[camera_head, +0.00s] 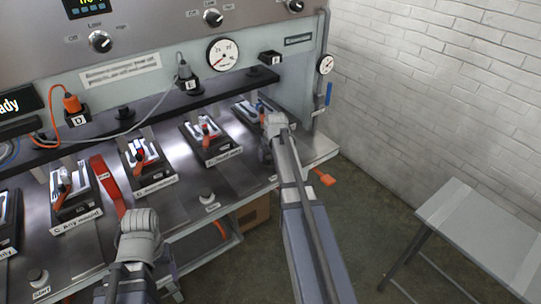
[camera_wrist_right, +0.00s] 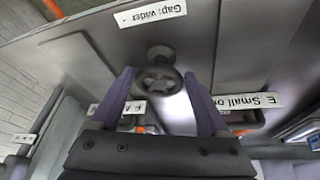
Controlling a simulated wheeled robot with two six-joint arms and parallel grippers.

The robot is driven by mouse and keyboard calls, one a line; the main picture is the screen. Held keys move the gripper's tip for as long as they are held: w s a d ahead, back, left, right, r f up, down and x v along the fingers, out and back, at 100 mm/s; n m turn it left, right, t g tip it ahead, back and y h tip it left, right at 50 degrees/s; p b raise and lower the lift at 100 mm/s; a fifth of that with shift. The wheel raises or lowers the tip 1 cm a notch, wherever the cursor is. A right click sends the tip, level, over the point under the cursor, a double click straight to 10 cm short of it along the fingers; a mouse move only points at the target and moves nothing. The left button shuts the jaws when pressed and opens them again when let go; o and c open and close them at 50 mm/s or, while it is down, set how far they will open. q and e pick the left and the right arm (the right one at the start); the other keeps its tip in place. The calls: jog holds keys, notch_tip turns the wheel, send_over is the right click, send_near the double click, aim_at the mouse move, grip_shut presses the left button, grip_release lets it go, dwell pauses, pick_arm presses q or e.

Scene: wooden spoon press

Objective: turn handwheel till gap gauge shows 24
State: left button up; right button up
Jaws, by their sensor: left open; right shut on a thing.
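The dark spoked handwheel (camera_wrist_right: 157,84) shows in the right wrist view, below a label with "Gap: wider" (camera_wrist_right: 152,12). My left gripper (camera_head: 140,222) is open and empty in front of the bench.
Several labelled stations line the bench, such as the "Small" one (camera_head: 205,140). A smaller dial (camera_head: 325,65) and blue-handled valve (camera_head: 328,93) are at the machine's right edge. A grey table (camera_head: 484,228) stands at right; the floor between is clear.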

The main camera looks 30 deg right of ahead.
jog(key=n+y, duration=0.1)
jog(key=n, duration=0.2)
jog(key=d+n+y, duration=0.1)
jog(key=n, duration=0.2)
jog(key=shift+d, duration=0.2)
jog(key=n, duration=0.1)
jog(key=n+y, duration=0.1)
jog(key=n, duration=0.1)
jog(key=shift+w+d+n+y, duration=0.25)
jog(key=shift+d+n+y, duration=0.1)
jog(key=shift+n+y, duration=0.05)
jog(key=shift+w+d+n+g+y, duration=0.1)
jog(key=shift+n+g+y, duration=0.2)
jog(key=shift+n, duration=0.6)
jog(key=shift+w+d+n+g+y, duration=0.1)
jog(key=shift+n+g+y, duration=0.2)
jog(key=shift+n, duration=0.6)
jog(key=o, duration=1.2)
jog(key=p+v, duration=0.7)
jog(key=shift+s+d+r, duration=0.1)
jog(key=shift+d+r, duration=0.05)
jog(key=shift+r, duration=0.25)
